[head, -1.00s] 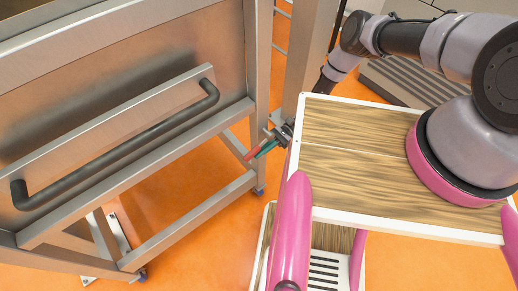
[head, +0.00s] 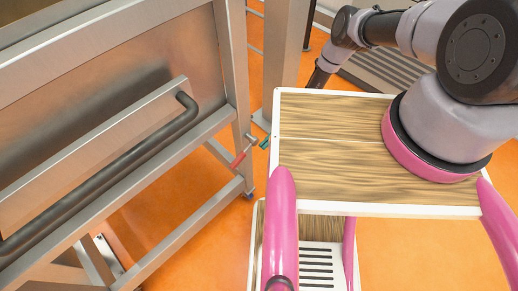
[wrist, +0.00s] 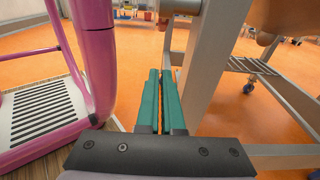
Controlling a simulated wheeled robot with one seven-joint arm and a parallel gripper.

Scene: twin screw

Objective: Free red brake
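The red brake (head: 238,159) is a small red lever with a metal pivot on the corner leg of the metal cart (head: 233,85), low beside the leg. My gripper (head: 265,142) shows in the head view only as a teal fingertip, just right of the brake and apart from it. In the wrist view, my gripper (wrist: 161,72) has two long teal fingers almost together, with only a thin gap and nothing seen held between them. A metal round part (wrist: 181,6) shows beyond the tips. The brake's red lever is not clear in the wrist view.
The cart's leg (wrist: 215,60) stands close to the right of my fingers in the wrist view. A dark bar handle (head: 110,160) runs along the cart's side. My own wooden-topped base with pink posts is on the right. Orange floor (head: 180,210) is open below the cart.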

